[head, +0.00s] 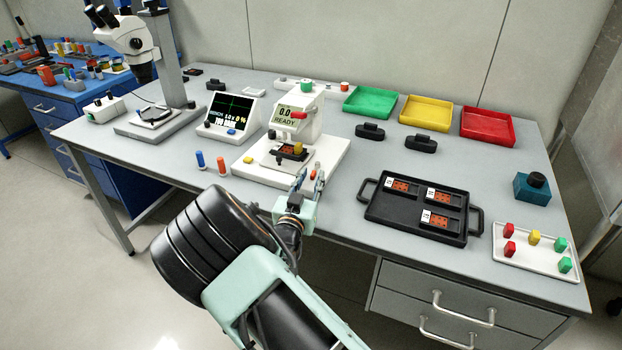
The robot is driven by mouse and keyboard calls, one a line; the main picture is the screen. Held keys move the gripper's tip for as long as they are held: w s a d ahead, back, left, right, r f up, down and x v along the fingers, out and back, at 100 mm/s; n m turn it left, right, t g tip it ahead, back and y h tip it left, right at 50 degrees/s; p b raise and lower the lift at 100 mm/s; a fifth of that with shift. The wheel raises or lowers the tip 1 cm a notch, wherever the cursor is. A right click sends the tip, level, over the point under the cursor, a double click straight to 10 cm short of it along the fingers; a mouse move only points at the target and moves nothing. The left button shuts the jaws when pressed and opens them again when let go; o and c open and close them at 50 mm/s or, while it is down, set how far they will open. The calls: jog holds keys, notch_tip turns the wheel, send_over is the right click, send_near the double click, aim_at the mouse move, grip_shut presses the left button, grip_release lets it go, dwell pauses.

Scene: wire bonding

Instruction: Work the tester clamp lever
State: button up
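The white tester (311,118) stands on the bench, its display reading "0.0" and "READY". A red-tipped part (299,115) sticks out at its front. Below it an orange board (287,154) sits on the dark stage, with a small yellow knob (298,148) beside or above it. I cannot tell which of these coloured parts is the clamp lever. My gripper (309,182) is in front of the tester's base, at its near right corner. Its two fingers point toward the tester and stand apart, with nothing visible between them. Contact with the base cannot be judged.
A bond monitor (228,113) and a microscope (134,42) stand left. Blue and orange pegs (200,159) stand near the base's left. A black tray (378,206) with boards lies right. Green (371,90), yellow (427,100) and red bins (487,111) line the back.

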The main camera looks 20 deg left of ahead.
jog(key=shift+c, duration=0.3)
grip_shut()
jog(key=shift+d, duration=0.1)
jog(key=shift+w+d+n+y+b, duration=0.2)
jog(key=shift+d+n+y+b, duration=0.45)
jog(key=shift+y, duration=0.45)
jog(key=shift+w+d+r+n+g+y+b, duration=0.15)
jog(key=shift+d+n+g+y+b, duration=0.25)
jog(key=shift+n+y, duration=0.5)
jog(key=shift+w+d+n+g+y+b, duration=0.1)
jog(key=shift+d+n+g+y+b, duration=0.35)
jog(key=shift+y, duration=0.65)
jog(key=shift+a, duration=0.15)
jog(key=shift+o, duration=0.3)
grip_release()
